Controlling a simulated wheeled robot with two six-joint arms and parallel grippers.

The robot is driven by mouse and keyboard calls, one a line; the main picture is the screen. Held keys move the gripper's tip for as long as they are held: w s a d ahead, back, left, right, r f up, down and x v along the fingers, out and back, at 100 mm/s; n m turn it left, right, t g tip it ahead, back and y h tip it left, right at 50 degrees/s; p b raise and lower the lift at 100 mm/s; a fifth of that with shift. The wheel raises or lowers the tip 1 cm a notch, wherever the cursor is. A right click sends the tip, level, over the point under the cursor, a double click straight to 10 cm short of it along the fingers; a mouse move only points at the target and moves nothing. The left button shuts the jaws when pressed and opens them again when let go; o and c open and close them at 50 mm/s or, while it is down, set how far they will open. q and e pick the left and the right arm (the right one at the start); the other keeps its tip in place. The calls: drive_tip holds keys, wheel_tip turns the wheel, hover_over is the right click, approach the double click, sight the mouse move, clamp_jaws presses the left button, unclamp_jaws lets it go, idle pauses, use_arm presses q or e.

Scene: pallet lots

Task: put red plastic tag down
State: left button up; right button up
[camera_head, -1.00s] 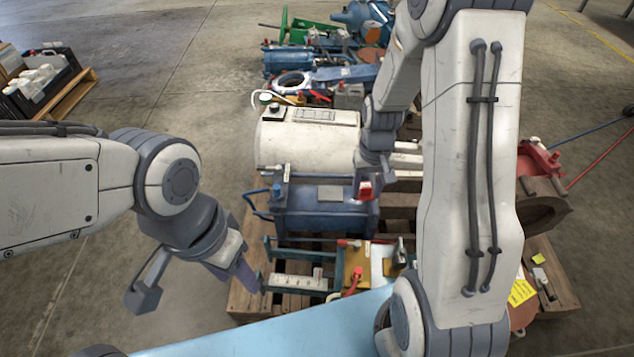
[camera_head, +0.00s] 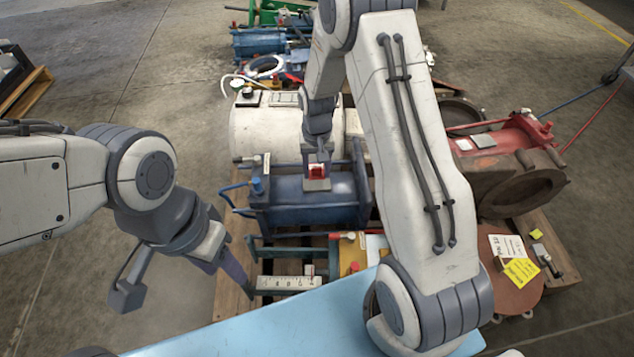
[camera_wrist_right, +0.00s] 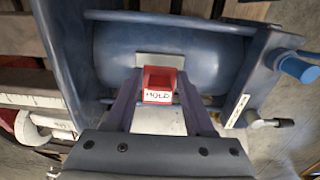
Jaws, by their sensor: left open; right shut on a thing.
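The red plastic tag (camera_head: 317,171) is held by my right gripper (camera_head: 317,166) just over the blue cylinder assembly (camera_head: 305,205). In the right wrist view the red tag (camera_wrist_right: 159,84) sits between the two fingers, with a white label with dark lettering on it. Behind it is a light grey plate (camera_wrist_right: 158,60) on the blue cylinder; I cannot tell whether the tag touches the plate. My left gripper (camera_head: 175,278) is open and empty at the left, over the floor beside the pallet.
A white cylinder (camera_head: 265,130) lies behind the blue assembly. A red and brown valve (camera_head: 510,165) is at right, near a brown disc with paper tags (camera_head: 515,265). A light blue surface (camera_head: 270,325) lies in front. Bare floor (camera_head: 130,80) is free at left.

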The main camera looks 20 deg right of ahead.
sight(317, 176)
wheel_tip(317, 176, down, 4)
drive_tip(key=shift+f+b, duration=0.1)
drive_tip(key=shift+b, duration=1.1)
drive_tip(key=o, duration=1.3)
